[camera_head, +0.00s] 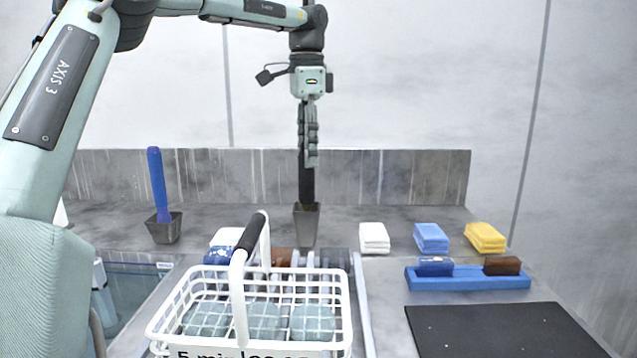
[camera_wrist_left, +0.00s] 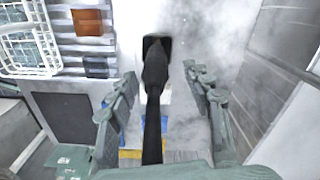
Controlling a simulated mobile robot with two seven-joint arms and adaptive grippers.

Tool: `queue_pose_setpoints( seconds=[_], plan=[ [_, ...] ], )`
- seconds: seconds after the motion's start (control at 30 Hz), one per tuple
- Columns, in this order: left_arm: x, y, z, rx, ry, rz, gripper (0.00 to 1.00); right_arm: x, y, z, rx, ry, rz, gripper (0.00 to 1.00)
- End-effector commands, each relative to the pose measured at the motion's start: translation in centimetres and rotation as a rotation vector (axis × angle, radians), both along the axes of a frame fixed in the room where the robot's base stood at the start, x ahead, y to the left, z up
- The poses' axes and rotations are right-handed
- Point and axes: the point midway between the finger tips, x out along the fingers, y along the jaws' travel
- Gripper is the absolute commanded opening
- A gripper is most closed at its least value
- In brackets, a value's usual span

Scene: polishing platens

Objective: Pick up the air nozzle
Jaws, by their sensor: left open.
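A slim black tool, which looks like the air nozzle (camera_head: 306,188), stands upright in a small dark grey holder (camera_head: 306,228) at the back of the counter. In the left wrist view the black nozzle (camera_wrist_left: 153,105) runs between the fingers, its far end at the holder's dark opening. My left gripper (camera_head: 308,160) points straight down directly above the holder, around the top of the nozzle. In the left wrist view my left gripper (camera_wrist_left: 160,75) is open, with a finger on each side and visible gaps to the nozzle. The fingers hide the nozzle's top in the head view. My right gripper is out of view.
A blue-handled tool (camera_head: 158,185) stands in another holder to the left. A white wire basket (camera_head: 338,300) with a raised handle is in front. White (camera_head: 374,238), blue (camera_head: 431,237) and yellow (camera_head: 485,238) cloths lie right, behind a blue tray (camera_head: 468,283) and black mat (camera_head: 500,330).

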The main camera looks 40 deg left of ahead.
Motion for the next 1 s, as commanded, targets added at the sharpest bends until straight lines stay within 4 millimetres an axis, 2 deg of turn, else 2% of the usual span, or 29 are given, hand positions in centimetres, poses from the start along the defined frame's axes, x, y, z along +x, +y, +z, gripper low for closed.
queue_pose_setpoints(
  seconds=[0.23,0.4,0.5,0.73,1.0],
  plan=[
    [-0.4,-0.2,-3.2,-0.003,0.002,-0.004,0.50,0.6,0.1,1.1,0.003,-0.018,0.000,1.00],
    [-0.5,-0.3,-5.6,-0.003,0.002,-0.002,0.50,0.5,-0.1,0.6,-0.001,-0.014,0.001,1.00],
    [-0.5,-0.3,-6.3,-0.001,0.000,-0.002,0.50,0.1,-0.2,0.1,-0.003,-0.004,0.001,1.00],
    [-0.5,-0.2,-6.5,-0.001,-0.001,-0.001,0.50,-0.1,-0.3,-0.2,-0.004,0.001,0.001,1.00],
    [-0.5,-0.2,-6.4,-0.001,-0.001,-0.001,0.18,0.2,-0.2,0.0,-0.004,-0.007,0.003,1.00]
  ],
)
